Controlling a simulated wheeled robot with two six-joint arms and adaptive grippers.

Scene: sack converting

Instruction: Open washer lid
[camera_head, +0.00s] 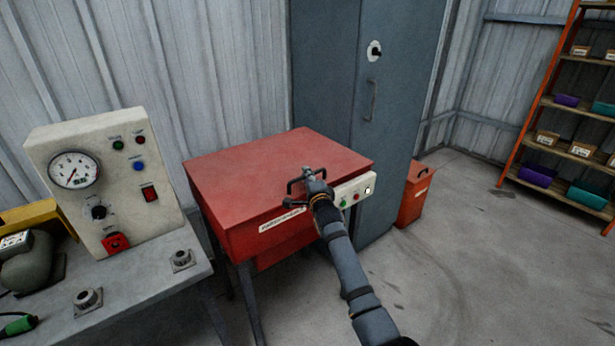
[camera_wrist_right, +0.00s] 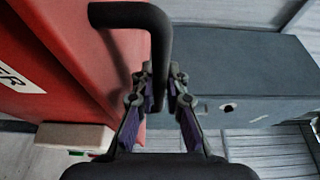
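The washer is a red box whose flat lid (camera_head: 270,170) lies level and closed in the head view. Its front has a white label (camera_head: 282,220). A dark bar handle (camera_head: 290,186) stands out at the front edge; the handle also shows large in the right wrist view (camera_wrist_right: 130,15). My right gripper (camera_head: 309,180) is at this handle. In the right wrist view the gripper fingers (camera_wrist_right: 160,78) lie close on both sides of one leg of the handle and appear to pinch it. My left gripper is not in view.
A white control box (camera_head: 355,188) with buttons sits at the washer's right front. A grey cabinet (camera_head: 340,80) stands behind. A red bin (camera_head: 413,195) is on the right. A bench (camera_head: 140,290) with a gauge panel (camera_head: 105,185) is at left. The floor at right is clear.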

